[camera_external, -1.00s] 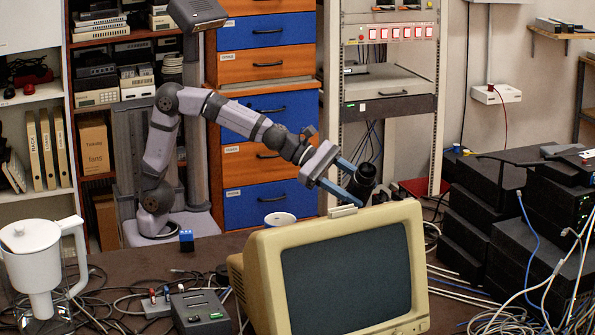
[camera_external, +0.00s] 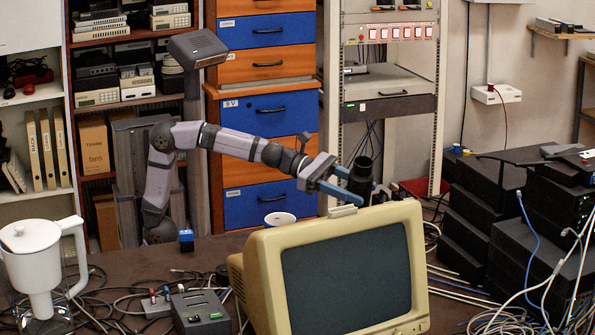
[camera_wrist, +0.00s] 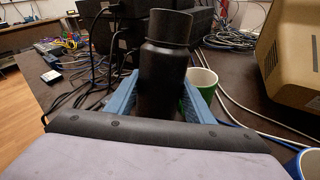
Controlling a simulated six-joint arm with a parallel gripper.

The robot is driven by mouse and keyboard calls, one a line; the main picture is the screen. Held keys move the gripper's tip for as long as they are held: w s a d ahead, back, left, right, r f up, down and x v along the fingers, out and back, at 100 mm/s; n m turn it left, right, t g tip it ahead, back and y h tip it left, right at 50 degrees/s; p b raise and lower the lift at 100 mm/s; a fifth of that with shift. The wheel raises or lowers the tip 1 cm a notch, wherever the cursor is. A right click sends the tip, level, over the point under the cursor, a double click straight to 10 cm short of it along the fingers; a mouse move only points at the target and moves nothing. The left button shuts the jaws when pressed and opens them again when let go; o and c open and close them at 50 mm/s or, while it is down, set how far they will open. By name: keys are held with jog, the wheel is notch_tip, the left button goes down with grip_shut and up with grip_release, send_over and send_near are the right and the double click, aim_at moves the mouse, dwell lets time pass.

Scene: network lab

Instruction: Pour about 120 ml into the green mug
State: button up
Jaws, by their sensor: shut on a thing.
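My gripper (camera_external: 355,187) has its blue fingers shut around a black bottle (camera_external: 362,172), held roughly upright behind the beige monitor. In the wrist view the bottle (camera_wrist: 164,72) stands between the fingers (camera_wrist: 160,98), with its wide dark top uppermost; its contents cannot be seen. The green mug (camera_wrist: 204,78) shows in the wrist view just beyond and to the right of the bottle, partly covered by it and the right finger. Its inside looks pale where visible. In the external view the green mug is not visible. No stream of liquid shows.
A beige monitor (camera_external: 262,285) stands close in front of the gripper. A blue cup with a white inside (camera_external: 280,219) stands left of it. Black equipment boxes (camera_external: 480,215) and loose cables lie to the right. A white pitcher (camera_external: 40,260) is at far left.

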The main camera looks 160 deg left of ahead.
aim_at(359, 161)
jog(key=b, duration=0.3)
jog(key=shift+f+n+t, duration=0.15)
jog(key=shift+n+t, duration=0.15)
jog(key=shift+n+t+y, duration=0.5)
jog(key=shift+n+t, duration=0.2)
jog(key=shift+s+r+p, duration=0.1)
jog(key=shift+r+p, duration=0.95)
jog(key=shift+r, duration=2.95)
